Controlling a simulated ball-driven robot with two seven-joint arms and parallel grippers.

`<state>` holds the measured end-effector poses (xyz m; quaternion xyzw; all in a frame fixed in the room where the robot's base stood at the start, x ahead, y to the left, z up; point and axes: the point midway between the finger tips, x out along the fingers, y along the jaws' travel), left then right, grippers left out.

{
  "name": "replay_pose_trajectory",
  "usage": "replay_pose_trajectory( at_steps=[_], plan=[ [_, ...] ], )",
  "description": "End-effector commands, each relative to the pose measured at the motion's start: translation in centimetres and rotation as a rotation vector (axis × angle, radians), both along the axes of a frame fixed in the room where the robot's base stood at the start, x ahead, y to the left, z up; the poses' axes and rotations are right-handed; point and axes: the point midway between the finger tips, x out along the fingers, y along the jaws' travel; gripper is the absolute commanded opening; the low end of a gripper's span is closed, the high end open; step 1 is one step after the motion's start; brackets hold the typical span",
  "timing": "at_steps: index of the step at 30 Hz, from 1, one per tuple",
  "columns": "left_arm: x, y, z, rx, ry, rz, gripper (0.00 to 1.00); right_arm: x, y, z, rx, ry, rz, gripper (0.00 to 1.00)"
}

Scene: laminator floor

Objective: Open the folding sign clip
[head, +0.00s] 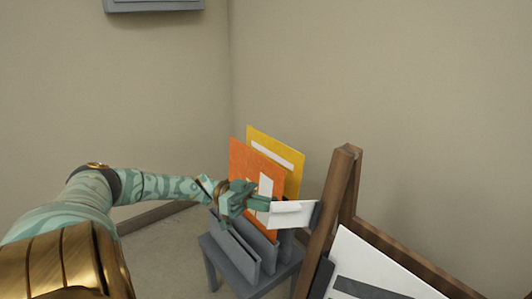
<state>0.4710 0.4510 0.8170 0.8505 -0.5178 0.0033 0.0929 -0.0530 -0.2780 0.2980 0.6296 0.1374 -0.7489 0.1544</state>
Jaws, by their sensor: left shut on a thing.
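The folding sign (328,222) is a wooden frame at the right, with a white printed panel (370,268) inside it. A white flap with a dark grey end, which looks like the sign clip (293,215), sticks out to the left of the frame's upright. My left gripper (264,203) comes in from the left and is shut on the flap's left end. The fingertips partly cover that end. My right gripper is not in view.
A grey rack (233,262) stands on the floor behind my left gripper, holding an orange board (248,158) and a yellow board (284,147). Walls meet in a corner behind. A grey box (153,5) hangs on the left wall. Floor is clear left of the rack.

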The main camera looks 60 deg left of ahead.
Motion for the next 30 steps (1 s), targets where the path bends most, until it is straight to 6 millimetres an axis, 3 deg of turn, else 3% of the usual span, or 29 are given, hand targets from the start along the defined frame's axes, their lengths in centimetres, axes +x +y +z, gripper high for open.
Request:
replay_pose_trajectory(
  at_steps=[2, 3, 5, 19, 23, 30],
  plan=[
    [0.1, -0.2, 0.0, -0.002, -0.003, -0.002, 0.00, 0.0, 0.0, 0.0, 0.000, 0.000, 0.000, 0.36],
    [0.1, -0.2, 0.0, -0.003, -0.003, -0.002, 0.14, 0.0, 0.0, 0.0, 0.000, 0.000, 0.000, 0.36],
    [0.0, -0.2, 0.0, -0.003, -0.003, -0.002, 0.31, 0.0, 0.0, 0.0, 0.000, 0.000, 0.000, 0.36],
    [-0.4, 0.8, -0.2, 0.000, -0.001, -0.001, 0.31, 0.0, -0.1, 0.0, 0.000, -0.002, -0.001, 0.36],
    [-1.5, 3.1, -0.5, 0.001, 0.003, 0.001, 0.31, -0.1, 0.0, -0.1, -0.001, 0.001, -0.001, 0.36],
    [-4.6, 9.3, -1.9, 0.002, 0.007, 0.003, 0.31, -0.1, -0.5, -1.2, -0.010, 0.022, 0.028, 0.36]
  ],
)
